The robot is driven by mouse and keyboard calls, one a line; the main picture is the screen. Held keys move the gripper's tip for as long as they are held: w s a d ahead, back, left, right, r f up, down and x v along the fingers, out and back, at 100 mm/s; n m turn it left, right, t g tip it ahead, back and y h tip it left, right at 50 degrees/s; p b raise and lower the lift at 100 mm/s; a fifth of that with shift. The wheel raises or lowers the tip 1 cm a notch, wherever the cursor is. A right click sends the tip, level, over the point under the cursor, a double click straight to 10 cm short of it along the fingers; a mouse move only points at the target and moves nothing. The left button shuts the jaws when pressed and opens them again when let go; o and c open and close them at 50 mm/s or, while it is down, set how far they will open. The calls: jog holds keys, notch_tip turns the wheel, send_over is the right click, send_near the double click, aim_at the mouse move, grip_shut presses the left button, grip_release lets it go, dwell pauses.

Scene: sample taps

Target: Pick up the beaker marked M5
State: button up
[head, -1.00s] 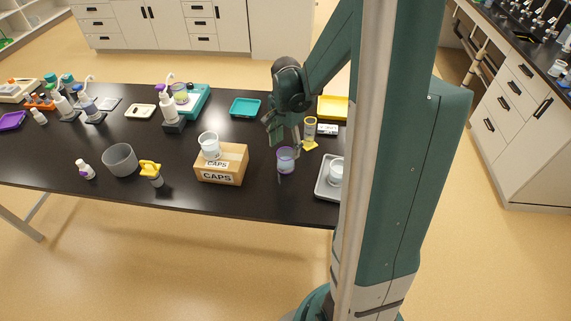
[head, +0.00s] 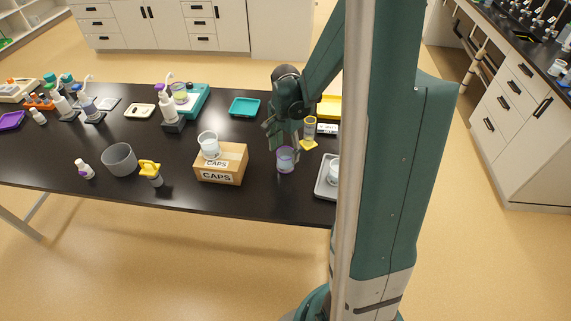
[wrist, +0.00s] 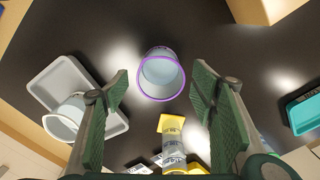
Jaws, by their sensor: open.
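A clear beaker with a purple rim (head: 286,160) stands upright on the black table, right of the cardboard box. It also shows in the wrist view (wrist: 161,76), ahead of and between the fingers. A clear beaker (head: 209,146) stands on the box, and another (head: 333,173) is on a grey tray, partly behind my arm. I cannot read an M5 mark on any of them. My gripper (head: 284,138) is open and empty, close to the purple-rimmed beaker; its two green-padded fingers (wrist: 159,82) are spread wide. I cannot tell whether it touches the beaker.
A measuring cylinder with a yellow base (head: 309,128) stands close behind the purple-rimmed beaker. The grey tray (wrist: 53,78) lies to one side. The cardboard CAPS box (head: 222,166) is to the left. Table in front of the beaker is clear.

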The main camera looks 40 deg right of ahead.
aim_at(284, 154)
jog(key=shift+f, duration=0.1)
jog(key=shift+f+b, duration=0.3)
jog(key=shift+f, duration=2.25)
jog(key=c, duration=1)
